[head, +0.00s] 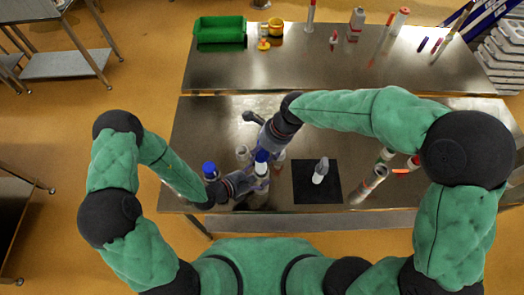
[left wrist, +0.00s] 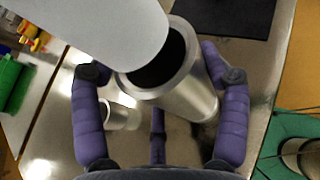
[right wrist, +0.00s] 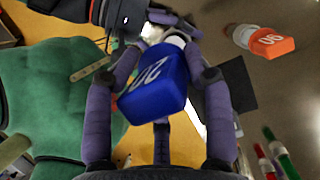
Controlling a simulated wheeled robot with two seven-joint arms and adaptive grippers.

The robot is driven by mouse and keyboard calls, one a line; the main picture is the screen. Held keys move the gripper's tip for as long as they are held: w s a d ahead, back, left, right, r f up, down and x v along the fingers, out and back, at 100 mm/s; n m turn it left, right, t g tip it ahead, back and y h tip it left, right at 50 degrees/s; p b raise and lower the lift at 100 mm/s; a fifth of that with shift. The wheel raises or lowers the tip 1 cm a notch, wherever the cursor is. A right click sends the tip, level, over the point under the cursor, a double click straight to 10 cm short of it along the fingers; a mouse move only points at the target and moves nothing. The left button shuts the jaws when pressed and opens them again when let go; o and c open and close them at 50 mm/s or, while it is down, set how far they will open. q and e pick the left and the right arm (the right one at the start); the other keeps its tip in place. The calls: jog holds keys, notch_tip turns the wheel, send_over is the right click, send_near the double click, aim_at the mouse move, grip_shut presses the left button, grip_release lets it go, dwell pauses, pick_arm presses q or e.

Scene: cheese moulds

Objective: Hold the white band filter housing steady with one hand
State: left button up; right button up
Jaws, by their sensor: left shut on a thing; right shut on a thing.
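A metal cylindrical housing (left wrist: 192,104) with a dark round opening stands between the fingers of my left gripper (left wrist: 160,112). I take it as the filter housing; I cannot make out a white band on it. My left gripper is shut on it, low over the table in the head view (head: 248,183). My right gripper (right wrist: 158,88) is shut on a blue cap marked with digits (right wrist: 158,92). A white cylinder (left wrist: 98,32) leans across the left wrist view and partly covers the housing's opening. I cannot tell whether it touches the rim.
A black mat (head: 305,194) with a whitish cylinder (head: 320,171) on it lies to the right. A blue-capped item (head: 209,170) stands left of my left gripper. Metal cylinders (head: 242,153) stand close behind. A green bin (head: 219,31) sits on the back table.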

aim_at(262, 167)
pick_arm(q)
jog(key=shift+f, duration=0.1)
pick_arm(e)
jog(key=shift+f, duration=5.15)
jog(key=o, duration=1.6)
jog(key=v, duration=1.2)
pick_arm(q)
jog(key=o, duration=1.4)
